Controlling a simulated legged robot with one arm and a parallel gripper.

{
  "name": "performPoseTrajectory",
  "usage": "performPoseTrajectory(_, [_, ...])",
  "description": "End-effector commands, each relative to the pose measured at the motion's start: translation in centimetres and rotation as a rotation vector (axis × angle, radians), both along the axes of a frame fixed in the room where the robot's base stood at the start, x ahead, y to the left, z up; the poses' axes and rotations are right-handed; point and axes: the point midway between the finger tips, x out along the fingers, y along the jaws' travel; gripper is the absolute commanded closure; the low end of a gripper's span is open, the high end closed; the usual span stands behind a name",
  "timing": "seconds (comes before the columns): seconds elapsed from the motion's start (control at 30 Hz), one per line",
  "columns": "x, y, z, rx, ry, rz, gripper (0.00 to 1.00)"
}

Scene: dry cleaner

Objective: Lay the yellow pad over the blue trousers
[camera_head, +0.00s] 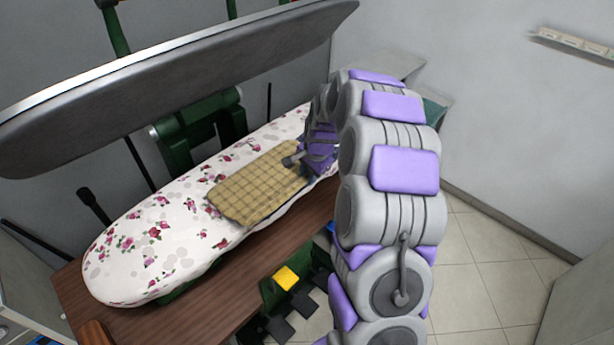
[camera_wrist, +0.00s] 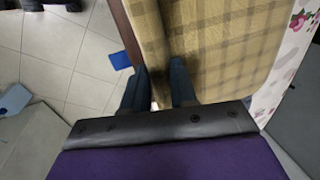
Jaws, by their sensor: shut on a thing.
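The yellow pad (camera_head: 255,185), a checked yellow-brown cloth, lies on the flowered pressing board, with its near edge along the board's front side. It fills the upper middle of the wrist view (camera_wrist: 215,50). My gripper (camera_wrist: 160,70) is shut on the pad's edge, with one dark finger on each side of a fold. In the head view my arm reaches to the pad's right end, and the fingertips are hard to make out. I cannot make out the blue trousers in either view; whatever lies under the pad is hidden.
The flowered board (camera_head: 135,250) is bare at its left end. A large grey press lid (camera_head: 180,95) hangs raised above it. A brown wooden table (camera_head: 235,275) runs along the front, with a yellow pedal (camera_head: 286,277) below. Tiled floor (camera_head: 480,260) is free at right.

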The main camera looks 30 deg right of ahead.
Motion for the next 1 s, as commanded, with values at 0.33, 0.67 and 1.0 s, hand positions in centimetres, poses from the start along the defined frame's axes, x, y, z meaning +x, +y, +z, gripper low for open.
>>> performPoseTrajectory(0.33, [0.0,0.6,0.1,-0.009,0.0,0.0,0.58])
performPoseTrajectory(0.67, [0.0,0.5,0.1,-0.007,0.001,0.001,0.48])
performPoseTrajectory(1.0, [-0.6,-0.1,2.5,-0.003,0.001,-0.002,0.48])
